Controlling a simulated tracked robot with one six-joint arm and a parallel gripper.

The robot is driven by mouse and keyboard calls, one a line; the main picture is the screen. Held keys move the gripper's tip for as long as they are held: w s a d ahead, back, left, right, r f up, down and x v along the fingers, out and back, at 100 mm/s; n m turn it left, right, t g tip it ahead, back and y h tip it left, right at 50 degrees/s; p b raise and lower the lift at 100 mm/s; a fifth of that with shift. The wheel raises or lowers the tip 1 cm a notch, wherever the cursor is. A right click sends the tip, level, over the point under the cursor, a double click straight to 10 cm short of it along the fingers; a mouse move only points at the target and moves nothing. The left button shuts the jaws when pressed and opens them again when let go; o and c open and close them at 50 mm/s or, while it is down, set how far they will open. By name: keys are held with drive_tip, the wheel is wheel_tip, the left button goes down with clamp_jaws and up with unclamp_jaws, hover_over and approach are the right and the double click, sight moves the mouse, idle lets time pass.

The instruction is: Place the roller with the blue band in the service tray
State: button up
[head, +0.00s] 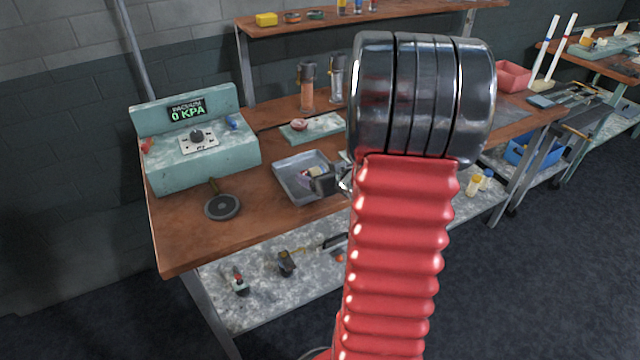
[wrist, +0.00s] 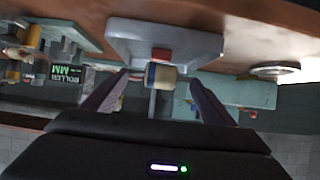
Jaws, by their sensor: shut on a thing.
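A cream roller with a dark blue band (wrist: 160,76) sits between the fingertips of my gripper (wrist: 158,80) in the wrist view. My gripper is shut on it. The grey service tray (wrist: 125,40) is just beyond the roller in that view, and a small red thing (wrist: 161,54) shows against it. In the head view my gripper (head: 341,180) is at the right side of the tray (head: 284,183), partly behind my red arm. Pale and purplish small things (head: 312,172) show at the tray there; whether the roller touches the tray I cannot tell.
The teal vacuum console (head: 205,160) stands left on the wooden bench. A round dark disc with a handle (head: 222,206) lies in front of it. A teal plate (head: 318,128) and upright cylinders (head: 307,88) are behind the tray. Bare bench lies between disc and tray.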

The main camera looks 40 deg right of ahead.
drive_tip(key=shift+f, duration=2.05)
drive_tip(key=o, duration=1.1)
drive_tip(key=shift+f, duration=0.1)
drive_tip(key=shift+s+a+r, duration=0.1)
drive_tip(key=shift+s+r, duration=0.3)
drive_tip(key=shift+s, duration=0.05)
drive_tip(key=shift+v, duration=5.5)
